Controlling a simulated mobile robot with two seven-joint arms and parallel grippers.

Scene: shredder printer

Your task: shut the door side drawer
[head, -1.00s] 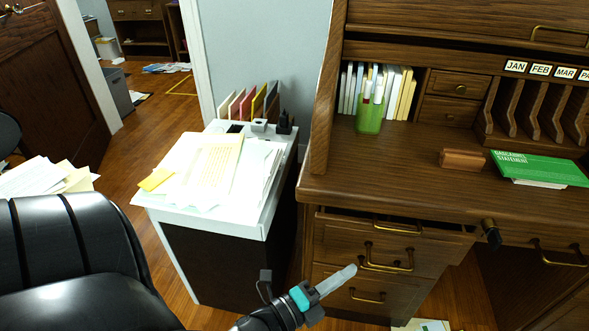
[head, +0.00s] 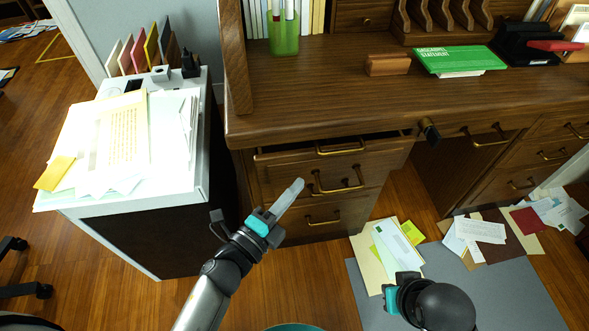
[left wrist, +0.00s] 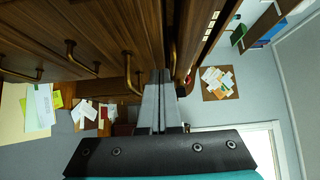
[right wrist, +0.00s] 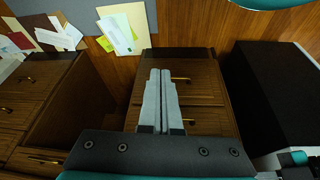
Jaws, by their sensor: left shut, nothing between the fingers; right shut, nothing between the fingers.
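The left pedestal of the wooden desk has stacked drawers with brass handles. My right gripper (right wrist: 158,85) is shut and empty, pointing toward the pedestal drawers from farther back.
A white-topped cabinet (head: 203,165) with papers stands close left of the pedestal. Folders and papers (head: 392,250) lie on the floor to the right, by a grey mat (head: 480,290). A green booklet (head: 460,60) lies on the desk (head: 300,90).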

